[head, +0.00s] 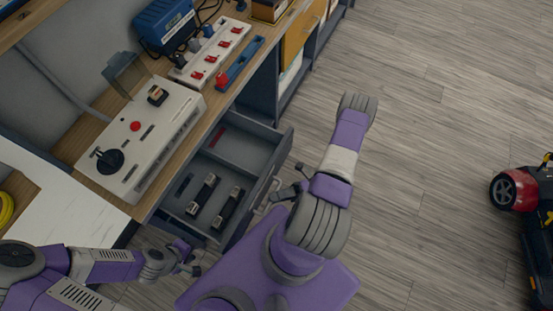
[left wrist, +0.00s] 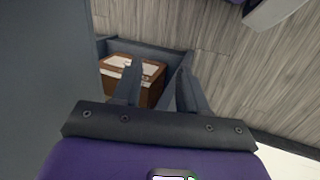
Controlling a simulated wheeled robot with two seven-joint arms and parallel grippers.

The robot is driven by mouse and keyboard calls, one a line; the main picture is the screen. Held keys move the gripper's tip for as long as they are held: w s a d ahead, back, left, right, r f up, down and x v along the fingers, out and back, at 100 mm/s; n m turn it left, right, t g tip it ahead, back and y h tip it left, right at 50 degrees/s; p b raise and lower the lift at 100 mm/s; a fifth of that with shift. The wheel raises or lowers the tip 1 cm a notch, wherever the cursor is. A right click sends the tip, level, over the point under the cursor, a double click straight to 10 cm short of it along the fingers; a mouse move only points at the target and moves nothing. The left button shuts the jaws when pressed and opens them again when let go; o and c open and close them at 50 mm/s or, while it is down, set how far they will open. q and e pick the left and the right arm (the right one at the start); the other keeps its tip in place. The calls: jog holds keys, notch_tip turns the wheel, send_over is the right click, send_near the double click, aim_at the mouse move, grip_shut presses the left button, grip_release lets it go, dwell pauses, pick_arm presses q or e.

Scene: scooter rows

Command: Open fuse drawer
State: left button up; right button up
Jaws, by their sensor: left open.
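The grey fuse drawer (head: 262,152) stands pulled out from under the white control box (head: 140,135) on the bench. Two black fuses (head: 203,194) with pale bands lie in its front compartment, with a red piece further back. A bar handle runs along the drawer front (head: 262,192). My left gripper (head: 188,260) is open and empty, low beside the drawer's near-left corner. In the left wrist view its two fingers (left wrist: 158,88) stand apart. My right gripper (head: 289,184) is close to the drawer front and handle; contact and jaw opening are unclear.
On the bench are a white power strip (head: 210,55) with red switches, a blue charger (head: 163,25) and a blue tool (head: 240,63). A brown box (left wrist: 132,78) shows beyond my left fingers. Wooden floor (head: 430,130) is clear to the right, with a red-black scooter (head: 521,190) at the edge.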

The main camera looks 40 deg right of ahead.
jog(key=v, duration=0.7)
jog(key=shift+d, duration=0.25)
jog(key=shift+s, duration=0.15)
